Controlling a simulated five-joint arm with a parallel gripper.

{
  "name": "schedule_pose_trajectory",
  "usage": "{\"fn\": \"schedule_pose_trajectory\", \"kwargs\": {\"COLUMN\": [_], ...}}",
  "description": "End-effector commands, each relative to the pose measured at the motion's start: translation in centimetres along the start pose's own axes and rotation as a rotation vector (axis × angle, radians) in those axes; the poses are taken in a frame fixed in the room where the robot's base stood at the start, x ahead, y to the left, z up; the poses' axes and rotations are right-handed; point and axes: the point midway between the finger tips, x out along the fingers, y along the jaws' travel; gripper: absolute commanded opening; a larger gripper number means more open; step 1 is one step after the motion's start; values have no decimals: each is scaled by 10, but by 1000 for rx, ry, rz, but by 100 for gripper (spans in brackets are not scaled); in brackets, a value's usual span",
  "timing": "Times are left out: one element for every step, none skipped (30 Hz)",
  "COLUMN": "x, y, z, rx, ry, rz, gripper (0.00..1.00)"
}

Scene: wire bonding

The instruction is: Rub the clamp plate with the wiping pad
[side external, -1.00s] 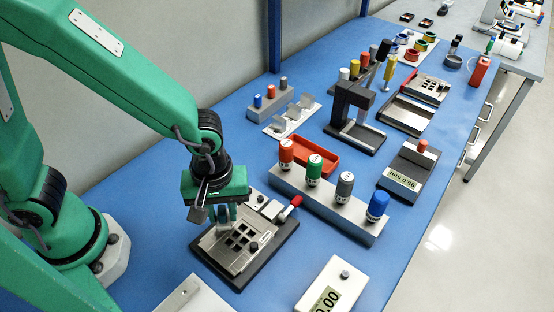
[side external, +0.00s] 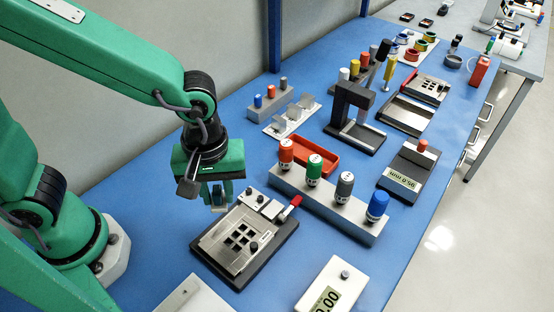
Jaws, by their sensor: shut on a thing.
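The clamp plate (side external: 218,247) is a silvery metal plate with several square windows, lying on a dark base at the lower middle of the side external view. My gripper (side external: 217,193) is just beyond the plate's far left edge, raised above the table, with its fingers pointing down. It is shut on a small pale piece (side external: 219,207), which looks like the wiping pad; the fingers hide most of it. The pad appears apart from the plate, whose windows are in full view.
A red-handled lever (side external: 291,206) stands at the fixture's far right corner. A grey block (side external: 325,205) with several coloured capped bottles stands to the right. A white device with a display (side external: 333,283) sits in front. Blue table is clear left of the fixture.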

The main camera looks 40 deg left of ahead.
Motion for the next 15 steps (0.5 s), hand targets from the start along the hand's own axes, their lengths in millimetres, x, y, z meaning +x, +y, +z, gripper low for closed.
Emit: {"fn": "schedule_pose_trajectory", "kwargs": {"x": [0,0,0,0,0,0,0,0,1,2,2,2,2,2,3], "y": [0,0,0,0,0,0,0,0,0,0,0,0,0,0,0], "z": [0,0,0,0,0,0,0,0,0,0,0,0,0,0,0], "rx": [0,0,0,0,0,0,0,0,0,0,1,0,0,0,0], "ry": [0,0,0,0,0,0,0,0,0,0,0,0,0,0,0], "rz": [0,0,0,0,0,0,0,0,0,0,0,1,1,1,0], "gripper": [1,1,1,1,1,1,1,1,1,1,1,1,1,1,1]}}
